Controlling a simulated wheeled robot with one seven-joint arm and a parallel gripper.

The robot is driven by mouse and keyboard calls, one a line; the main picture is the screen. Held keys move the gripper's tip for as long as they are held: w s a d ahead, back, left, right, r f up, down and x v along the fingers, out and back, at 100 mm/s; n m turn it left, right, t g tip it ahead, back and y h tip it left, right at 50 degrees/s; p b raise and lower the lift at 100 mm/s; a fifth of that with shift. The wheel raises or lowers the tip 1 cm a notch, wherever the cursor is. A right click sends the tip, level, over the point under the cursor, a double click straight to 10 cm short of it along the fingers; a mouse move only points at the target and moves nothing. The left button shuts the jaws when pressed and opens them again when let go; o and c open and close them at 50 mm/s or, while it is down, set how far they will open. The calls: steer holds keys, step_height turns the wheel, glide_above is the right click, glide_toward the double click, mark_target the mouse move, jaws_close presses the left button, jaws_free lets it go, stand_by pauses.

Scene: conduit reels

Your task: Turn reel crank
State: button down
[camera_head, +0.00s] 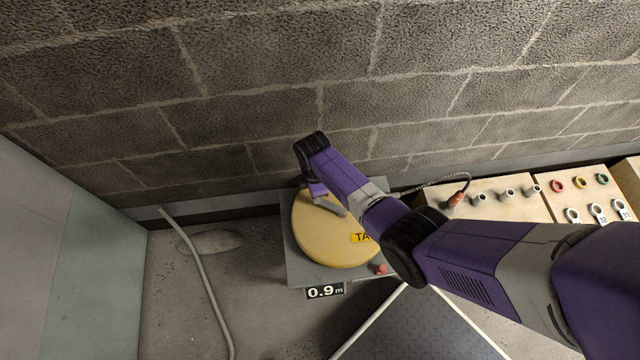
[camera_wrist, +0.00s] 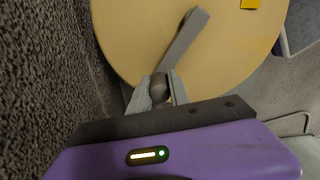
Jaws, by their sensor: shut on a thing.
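The reel (camera_head: 312,238) is a round cream disc with a yellow label, standing on a grey base (camera_head: 300,272) by the block wall. Its face fills the upper part of the wrist view (camera_wrist: 120,45). A grey crank arm (camera_wrist: 185,40) runs from near the middle of the disc to a dark rounded knob (camera_wrist: 159,88) near its edge. My gripper (camera_wrist: 160,92) is shut on the crank knob, with one finger on each side of it. In the head view the crank arm (camera_head: 330,206) shows partly, and my arm hides the knob and the right side of the reel.
A "0.9 m" sign (camera_head: 325,291) and a red knob (camera_head: 381,269) are at the base's front. A pale hose (camera_head: 205,270) lies on the floor to the left. Boards with pegs and coloured rings (camera_head: 580,182) stand at right. The block wall (camera_head: 250,110) is close behind.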

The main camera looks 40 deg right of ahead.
steer(key=a+n, duration=0.1)
steer(key=s+a+n+p, duration=0.1)
steer(key=n, duration=0.1)
steer(key=shift+s+a+r+p, duration=0.1)
steer(key=shift+a+r+p, duration=0.05)
steer(key=shift+p, duration=0.15)
steer(key=shift+s+a+n+p, duration=0.7)
steer(key=shift+a+n+p, duration=0.1)
steer(key=shift+n, duration=0.4)
steer(key=shift+s+a+n+p, duration=0.45)
steer(key=shift+s+n+p, duration=0.15)
steer(key=shift+n, duration=0.4)
steer(key=shift+s+a+p, duration=0.3)
steer(key=shift+s+p, duration=0.05)
steer(key=shift+s, duration=0.25)
steer(key=shift+f, duration=0.2)
steer(key=c, duration=1.2)
jaws_free()
